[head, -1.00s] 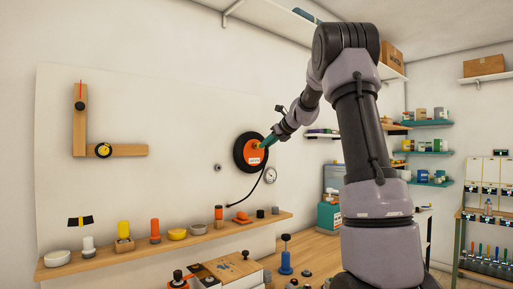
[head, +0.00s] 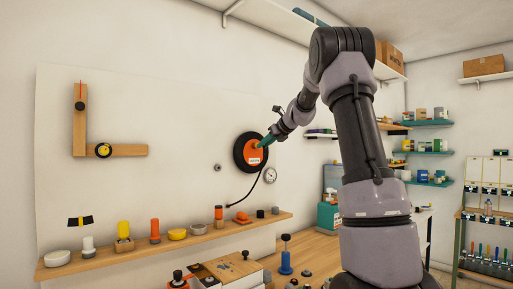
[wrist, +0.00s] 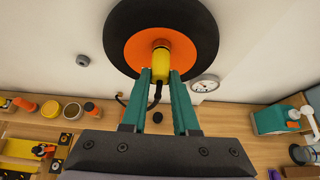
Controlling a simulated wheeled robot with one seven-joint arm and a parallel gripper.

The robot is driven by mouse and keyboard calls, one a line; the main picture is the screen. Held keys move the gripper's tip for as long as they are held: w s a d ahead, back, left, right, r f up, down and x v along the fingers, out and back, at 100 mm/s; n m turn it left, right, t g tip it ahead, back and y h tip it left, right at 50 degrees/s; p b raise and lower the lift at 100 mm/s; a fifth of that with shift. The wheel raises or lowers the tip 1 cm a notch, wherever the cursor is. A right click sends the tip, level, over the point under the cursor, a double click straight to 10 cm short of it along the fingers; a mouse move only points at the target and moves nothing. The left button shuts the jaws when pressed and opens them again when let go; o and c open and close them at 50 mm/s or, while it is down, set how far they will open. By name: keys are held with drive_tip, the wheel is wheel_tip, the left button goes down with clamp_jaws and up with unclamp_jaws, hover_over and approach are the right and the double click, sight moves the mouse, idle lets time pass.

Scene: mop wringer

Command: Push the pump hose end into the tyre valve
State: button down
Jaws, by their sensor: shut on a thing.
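The tyre (head: 240,158) is a black ring with an orange hub (head: 254,152), mounted on the white wall board. In the wrist view the tyre (wrist: 120,22) and its orange hub (wrist: 140,48) fill the top. My gripper (wrist: 162,76) has teal fingers shut on the yellow hose end (wrist: 161,66). A brass-coloured valve (wrist: 161,44) shows at the hub, in line with the hose end's tip. The hose end meets or overlaps the valve in the picture; how deep it sits I cannot tell. The black hose (head: 261,190) hangs from it in a curve.
A round gauge (head: 270,175) is on the board right of the tyre. A wooden shelf (head: 170,241) below carries several small items. A blue pump-like thing (head: 286,262) stands on the bench.

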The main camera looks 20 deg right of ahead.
drive_tip(key=c, duration=0.6)
unclamp_jaws()
drive_tip(key=v, duration=1.1)
drive_tip(key=s+a+f+n+g, duration=0.1)
drive_tip(key=s+a+f+n, duration=0.1)
drive_tip(key=s+a+n, duration=0.45)
drive_tip(key=s+a+f+n+g, duration=0.1)
drive_tip(key=s+a+f+n, duration=0.25)
drive_tip(key=s+n, duration=0.6)
drive_tip(key=s+a+f+n+g+h, duration=0.1)
drive_tip(key=s+f+n, duration=0.4)
drive_tip(key=s, duration=0.5)
drive_tip(key=s+a+f+n+h, duration=0.1)
drive_tip(key=s+f+n, duration=0.4)
drive_tip(key=s, duration=0.5)
drive_tip(key=shift+a+f+n+g+h, duration=0.3)
drive_tip(key=shift+a+f+n+g, duration=0.1)
drive_tip(key=shift+a+n, duration=0.35)
